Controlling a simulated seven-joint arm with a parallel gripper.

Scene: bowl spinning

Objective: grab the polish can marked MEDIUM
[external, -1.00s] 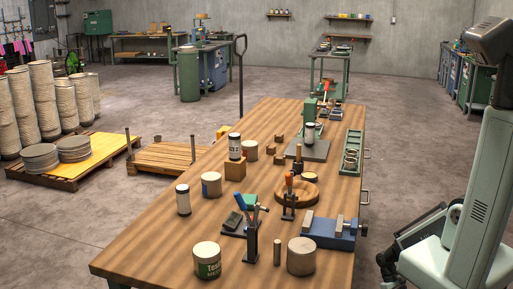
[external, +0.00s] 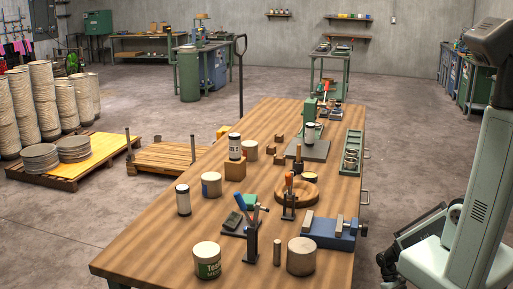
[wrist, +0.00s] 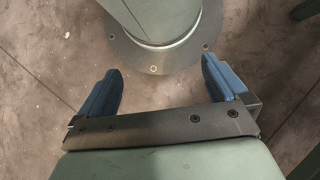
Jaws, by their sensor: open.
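Several cans stand on the long wooden workbench (external: 150,245) in the external view. One white can with a black lid (external: 235,146) stands upright on a wooden block (external: 235,169). Another such can (external: 183,199) stands at the bench's left edge. A third (external: 310,134) stands on a grey plate at the back.
A green-labelled tub (external: 207,261), a plain cylinder (external: 301,257), a blue vise (external: 331,232), a tool holder with upright handles (external: 251,236) and a round wooden bowl (external: 296,194) crowd the near bench. A green tray (external: 351,151) lies along the right edge.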

